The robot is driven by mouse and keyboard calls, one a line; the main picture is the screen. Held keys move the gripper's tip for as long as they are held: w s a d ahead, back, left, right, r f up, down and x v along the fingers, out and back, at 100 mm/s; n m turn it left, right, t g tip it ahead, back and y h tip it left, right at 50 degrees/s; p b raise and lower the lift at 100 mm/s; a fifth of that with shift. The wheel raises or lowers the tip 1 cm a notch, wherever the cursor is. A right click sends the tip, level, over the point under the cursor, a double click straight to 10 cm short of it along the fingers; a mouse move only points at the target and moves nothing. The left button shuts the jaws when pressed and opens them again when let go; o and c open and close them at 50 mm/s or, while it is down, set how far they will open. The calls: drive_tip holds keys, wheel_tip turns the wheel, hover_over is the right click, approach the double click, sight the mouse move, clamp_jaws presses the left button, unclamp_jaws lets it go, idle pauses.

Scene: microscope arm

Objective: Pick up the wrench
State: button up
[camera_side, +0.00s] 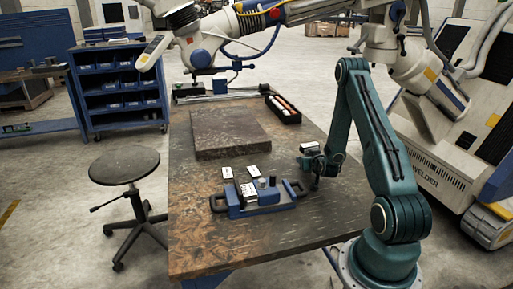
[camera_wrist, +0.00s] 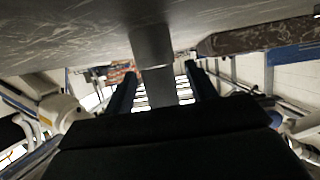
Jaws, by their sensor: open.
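I cannot make out a wrench in either view. My gripper (camera_side: 317,172) is low at the right part of the table, its tips close to the tabletop, too small there to tell contact. In the wrist view my gripper (camera_wrist: 160,72) shows two dark fingers, apart, with the table surface along the top of the picture. A plain grey block-like shape (camera_wrist: 152,45) shows between and beyond the fingers; I cannot tell what it is or whether they touch it. My forearm and wrist hide part of the table's right side.
A blue fixture with handles (camera_side: 265,195) and small white cards (camera_side: 227,172) lie left of my gripper. A dark square plate (camera_side: 230,135) lies behind them. A black tray (camera_side: 283,110) is at the back edge. The table's (camera_side: 310,235) front part is bare.

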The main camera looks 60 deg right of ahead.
drive_tip(key=shift+c, duration=0.3)
drive_tip(key=shift+r, duration=0.1)
clamp_jaws()
wheel_tip(320, 180, up, 20)
idle(1.1)
drive_tip(key=shift+a, duration=0.1)
idle(0.6)
